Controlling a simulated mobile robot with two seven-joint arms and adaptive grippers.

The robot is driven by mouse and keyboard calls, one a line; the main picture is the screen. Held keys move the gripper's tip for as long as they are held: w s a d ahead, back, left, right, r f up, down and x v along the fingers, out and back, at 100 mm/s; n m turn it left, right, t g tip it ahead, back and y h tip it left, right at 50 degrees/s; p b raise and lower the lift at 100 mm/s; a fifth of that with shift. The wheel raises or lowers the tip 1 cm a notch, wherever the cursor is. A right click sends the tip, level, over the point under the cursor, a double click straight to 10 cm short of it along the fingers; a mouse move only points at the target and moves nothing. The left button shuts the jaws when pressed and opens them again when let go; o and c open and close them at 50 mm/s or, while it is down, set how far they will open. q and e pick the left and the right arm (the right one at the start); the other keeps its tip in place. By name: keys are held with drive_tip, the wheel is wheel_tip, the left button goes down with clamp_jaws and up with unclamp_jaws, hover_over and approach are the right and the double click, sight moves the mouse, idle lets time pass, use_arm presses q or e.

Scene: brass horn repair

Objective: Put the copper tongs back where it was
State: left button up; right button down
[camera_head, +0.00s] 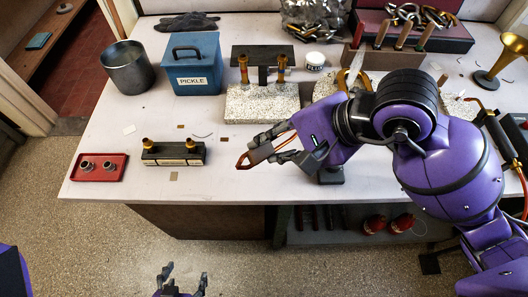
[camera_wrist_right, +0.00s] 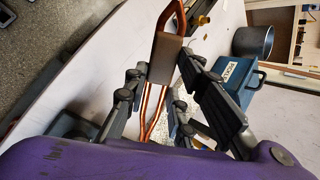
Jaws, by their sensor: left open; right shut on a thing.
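The copper tongs (camera_head: 243,162) are in my right gripper (camera_head: 285,145), held over the front middle of the table. Their pointed copper loop sticks out to the left, with a brown-grey block around the rods. In the right wrist view the tongs (camera_wrist_right: 147,108) run between the fingers of the right gripper (camera_wrist_right: 165,85), which is shut on them. My left gripper (camera_head: 181,280) is open and empty, low in front of the table over the floor. Part of the tongs is hidden behind the right fingers in the head view.
A blue PICKLE box (camera_head: 193,68) and grey pot (camera_head: 127,68) stand at the back left. A red tray (camera_head: 98,173) and a dark block with brass pieces (camera_head: 174,155) are near the front edge. A speckled slab (camera_head: 262,103) lies behind the right gripper.

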drive_tip(key=x, duration=0.3)
drive_tip(key=shift+w+d, duration=0.15)
drive_tip(key=shift+w, duration=0.1)
drive_tip(key=f, duration=0.3)
drive_tip(key=shift+w+a+f+p, duration=0.25)
drive_tip(key=shift+a+f+p, duration=0.1)
use_arm(q)
drive_tip(key=shift+r, duration=0.35)
use_arm(e)
drive_tip(key=shift+f, duration=0.1)
use_arm(q)
drive_tip(key=shift+s, duration=0.1)
drive_tip(key=shift+f, duration=0.1)
use_arm(e)
drive_tip(key=shift+f, duration=0.1)
